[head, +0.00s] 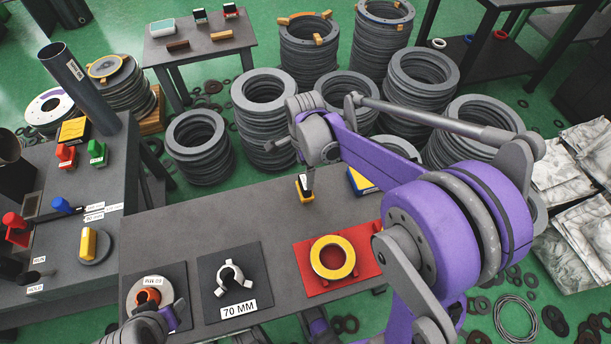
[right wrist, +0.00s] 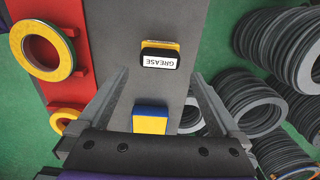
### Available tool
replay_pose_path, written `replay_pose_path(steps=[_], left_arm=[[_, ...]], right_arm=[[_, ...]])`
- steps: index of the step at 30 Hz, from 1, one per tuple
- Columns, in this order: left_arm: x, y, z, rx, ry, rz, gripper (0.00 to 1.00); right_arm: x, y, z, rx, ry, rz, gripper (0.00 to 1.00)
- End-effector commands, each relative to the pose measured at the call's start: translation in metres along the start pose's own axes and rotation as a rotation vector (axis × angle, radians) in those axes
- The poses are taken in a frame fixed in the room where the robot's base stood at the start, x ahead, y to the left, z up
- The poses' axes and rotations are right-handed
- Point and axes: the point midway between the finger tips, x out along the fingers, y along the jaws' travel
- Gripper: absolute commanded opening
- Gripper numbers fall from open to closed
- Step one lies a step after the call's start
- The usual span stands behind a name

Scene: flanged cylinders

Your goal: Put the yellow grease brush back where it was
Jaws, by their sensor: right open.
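A small black and yellow piece (head: 305,196) stands on the middle table. In the right wrist view it carries a white GREASE label (right wrist: 159,60); I cannot tell whether it is the brush or its holder. My right gripper (head: 308,178) is close to it in the head view. In the right wrist view the fingers (right wrist: 158,78) are spread, with nothing held between them, and the GREASE piece lies just beyond the tips. A yellow upright piece (head: 88,243) stands on a round grey disc on the left table.
A blue and yellow block (head: 362,182) sits near my right arm, also in the right wrist view (right wrist: 151,119). A red mat (head: 308,285) bears a yellow ring (head: 332,257). A dark 70 MM mat (head: 250,258) is left of it. Grey ring stacks (head: 265,120) crowd behind.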

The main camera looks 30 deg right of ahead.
Motion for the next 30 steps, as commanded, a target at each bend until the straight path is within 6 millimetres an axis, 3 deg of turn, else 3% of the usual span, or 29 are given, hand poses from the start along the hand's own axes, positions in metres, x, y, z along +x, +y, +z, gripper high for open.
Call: replay_pose_path(steps=[5,8,11,15,21,25,30], left_arm=[[-0.003,0.000,-0.001,0.000,0.001,0.000,0.50],[-0.003,0.000,-0.001,0.000,0.001,0.000,0.50],[-0.003,0.000,-0.001,0.000,0.001,0.000,0.50],[-0.003,0.000,-0.001,0.000,0.001,0.000,0.50],[-0.003,0.000,-0.001,0.000,0.001,0.000,0.50],[-0.003,0.000,-0.001,0.000,0.001,0.000,0.50],[-0.003,0.000,-0.001,0.000,0.001,0.000,0.50]], right_arm=[[-0.016,0.003,0.001,-0.023,0.000,-0.005,1.00],[-0.025,0.017,0.005,-0.138,-0.001,-0.032,1.00],[-0.037,0.043,0.011,-0.368,0.005,-0.085,1.00],[-0.049,0.090,0.019,-0.800,0.045,-0.185,1.00],[-0.047,0.150,0.024,-1.373,0.162,-0.305,1.00],[-0.040,0.174,0.025,-1.623,0.237,-0.350,1.00],[-0.035,0.186,0.025,-1.767,0.289,-0.372,1.00]])
